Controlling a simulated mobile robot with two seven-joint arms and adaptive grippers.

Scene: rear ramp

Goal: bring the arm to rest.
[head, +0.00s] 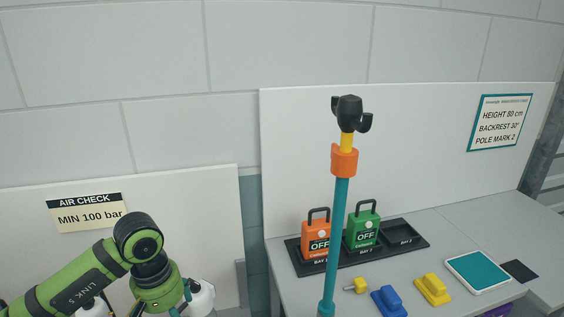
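My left arm, green with black joints and marked LINK 5, comes in at the lower left of the head view. It bends at a black joint and runs down out of the picture at the bottom edge. Its gripper is below the frame, so whether it is open or holds anything is hidden. My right arm and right gripper do not show.
A teal pole (341,220) with an orange collar (344,161) and black top stands right of my arm. On the grey table (440,234), a black tray (420,241) holds orange (316,240) and green (361,229) OFF units. White rounded objects (203,297) sit partly behind my arm.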

